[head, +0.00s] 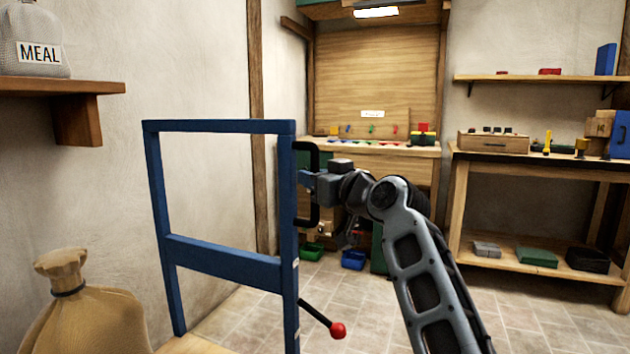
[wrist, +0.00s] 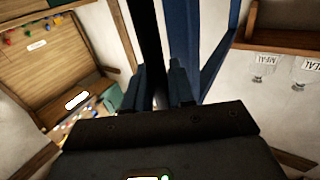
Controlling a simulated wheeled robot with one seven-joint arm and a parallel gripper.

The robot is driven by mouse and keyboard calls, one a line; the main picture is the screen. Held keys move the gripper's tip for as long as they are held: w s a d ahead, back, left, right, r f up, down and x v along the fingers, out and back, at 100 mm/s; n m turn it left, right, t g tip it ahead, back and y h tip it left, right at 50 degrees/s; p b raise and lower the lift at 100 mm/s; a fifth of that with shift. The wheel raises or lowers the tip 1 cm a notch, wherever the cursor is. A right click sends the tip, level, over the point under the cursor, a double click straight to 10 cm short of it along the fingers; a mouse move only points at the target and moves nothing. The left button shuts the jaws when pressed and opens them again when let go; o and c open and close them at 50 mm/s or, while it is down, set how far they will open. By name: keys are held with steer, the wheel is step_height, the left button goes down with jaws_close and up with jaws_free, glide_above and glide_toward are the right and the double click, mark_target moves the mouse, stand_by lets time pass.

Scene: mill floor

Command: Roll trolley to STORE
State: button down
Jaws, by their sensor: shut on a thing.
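The trolley's blue upright frame (head: 220,260) stands left of centre in the head view, with a crossbar at mid height. A black handle (head: 312,146) is fixed to its right post. My gripper (head: 306,181) is shut on this handle. In the wrist view, the black handle (wrist: 149,45) runs up between my gripper's fingers (wrist: 157,95), with the blue frame (wrist: 182,40) beside it. A red-knobbed lever (head: 337,330) sticks out low on the trolley's right side. Most of the trolley's deck and its wheels are out of view. No STORE sign is readable.
A shelf (head: 95,87) on the left wall holds a MEAL bag (head: 36,45). A wooden bench (head: 400,150) stands behind, a workbench (head: 480,157) at right. Tiled floor (head: 375,300) is clear between them.

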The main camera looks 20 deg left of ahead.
steer(key=shift+w+d+r, duration=0.15)
steer(key=shift+w+d, duration=0.05)
steer(key=c, duration=1.1)
jaws_free()
steer(key=shift+a, duration=0.1)
steer(key=shift+p+v, duration=0.75)
steer(key=shift+v, duration=3.15)
